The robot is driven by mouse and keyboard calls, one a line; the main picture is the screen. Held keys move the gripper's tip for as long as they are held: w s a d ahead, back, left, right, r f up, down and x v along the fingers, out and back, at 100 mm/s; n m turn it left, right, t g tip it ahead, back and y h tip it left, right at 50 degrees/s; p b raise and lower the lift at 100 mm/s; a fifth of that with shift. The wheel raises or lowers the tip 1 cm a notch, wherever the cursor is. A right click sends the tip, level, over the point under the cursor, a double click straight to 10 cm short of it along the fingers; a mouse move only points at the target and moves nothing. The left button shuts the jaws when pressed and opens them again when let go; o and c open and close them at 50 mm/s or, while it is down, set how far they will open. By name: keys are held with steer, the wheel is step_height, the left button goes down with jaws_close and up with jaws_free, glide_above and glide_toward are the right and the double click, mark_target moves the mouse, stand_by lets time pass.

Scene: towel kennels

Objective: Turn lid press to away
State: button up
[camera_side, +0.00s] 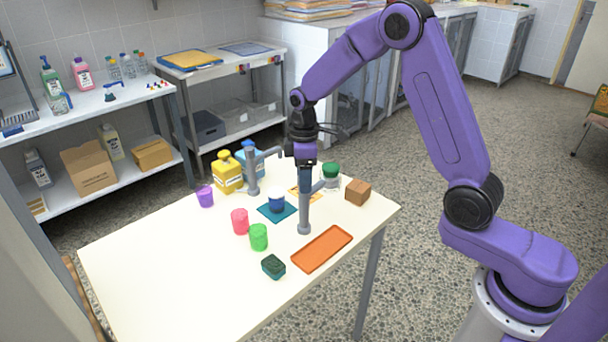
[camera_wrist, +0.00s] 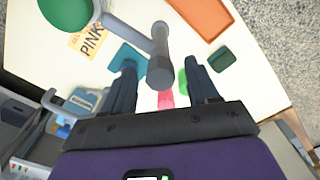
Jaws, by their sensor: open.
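Two grey posts with side arms stand on the table, and I cannot tell by label which is the lid press. The nearer grey post (camera_side: 304,213) is by the orange tray; in the wrist view its round top (camera_wrist: 160,72) shows between my fingers, its arm reaching toward the green-lidded jar (camera_side: 331,172). The farther grey post (camera_side: 252,178) is by the bottles, its arm pointing right. My gripper (camera_side: 305,178) points down above the nearer post. In the wrist view my gripper (camera_wrist: 161,65) is open and empty, a finger on each side; contact cannot be seen.
A blue cup (camera_side: 277,204) is on a teal mat (camera_side: 265,210). Purple (camera_side: 205,197), pink (camera_side: 240,222) and green (camera_side: 258,237) cups, a dark green block (camera_side: 273,267), orange tray (camera_side: 322,249), brown box (camera_side: 358,192) and yellow bottle (camera_side: 227,174) surround it. The table's front left is clear.

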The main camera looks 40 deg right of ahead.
jaws_close()
steer(key=shift+m, duration=0.8)
jaws_free()
steer(key=shift+r, duration=0.1)
step_height(320, 180, up, 17)
steer(key=shift+r, duration=0.15)
stand_by(0.5)
